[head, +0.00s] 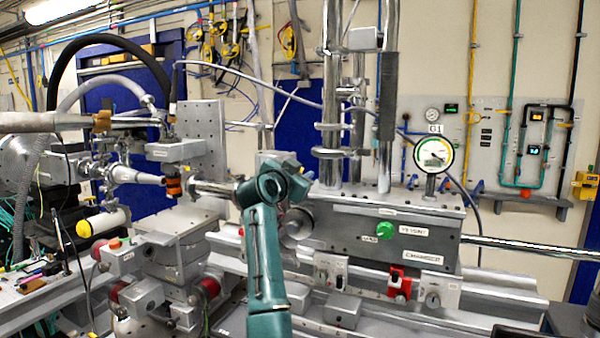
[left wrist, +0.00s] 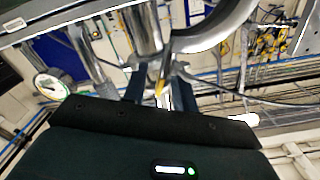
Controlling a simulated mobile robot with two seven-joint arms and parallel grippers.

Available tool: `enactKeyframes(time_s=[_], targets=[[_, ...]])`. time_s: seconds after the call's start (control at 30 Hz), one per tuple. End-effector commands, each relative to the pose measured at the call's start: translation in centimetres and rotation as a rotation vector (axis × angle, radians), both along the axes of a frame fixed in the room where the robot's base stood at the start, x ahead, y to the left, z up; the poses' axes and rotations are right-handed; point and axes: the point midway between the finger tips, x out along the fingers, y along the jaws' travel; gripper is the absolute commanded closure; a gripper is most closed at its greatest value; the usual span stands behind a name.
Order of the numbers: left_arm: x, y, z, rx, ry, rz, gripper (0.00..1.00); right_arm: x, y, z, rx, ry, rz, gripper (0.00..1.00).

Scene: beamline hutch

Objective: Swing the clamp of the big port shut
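My left arm, teal, rises at the lower middle of the head view, and its wrist end (head: 275,185) is in front of the left end of the grey chamber (head: 410,242). The big port (head: 297,226) shows there as a round metal flange, partly covered by my arm. In the left wrist view a large metal ring (left wrist: 222,32) curves across the top right. My left gripper (left wrist: 160,95) has its two dark fingers apart. A thin metal piece with a yellow tip (left wrist: 160,87), perhaps the clamp's handle, shows between them; I see no contact. My right gripper is not in view.
A dial gauge (head: 434,154) stands on the chamber top beside tall metal pipes (head: 332,100). A green knob (head: 386,231) and a red latch piece (head: 399,282) are on the front side. Beamline equipment (head: 180,225) crowds the left of my arm.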

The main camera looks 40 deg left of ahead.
Motion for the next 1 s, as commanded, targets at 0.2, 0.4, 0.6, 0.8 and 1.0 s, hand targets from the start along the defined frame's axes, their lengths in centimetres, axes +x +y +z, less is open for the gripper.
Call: enactKeyframes(time_s=[0.2,0.4,0.6,0.8,1.0], targets=[[-0.02,-0.02,0.0,0.0,0.0,0.0,0.84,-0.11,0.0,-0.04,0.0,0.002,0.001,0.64],[-0.02,-0.02,0.0,0.0,0.0,0.0,1.0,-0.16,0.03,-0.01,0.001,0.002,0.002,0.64],[-0.02,-0.02,0.0,0.0,0.0,0.0,1.0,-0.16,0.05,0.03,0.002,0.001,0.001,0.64],[-0.03,-0.01,0.0,0.0,0.0,0.0,1.0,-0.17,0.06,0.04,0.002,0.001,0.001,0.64],[-0.04,0.13,-0.05,0.004,0.002,0.0,1.0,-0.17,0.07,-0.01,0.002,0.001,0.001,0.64]])
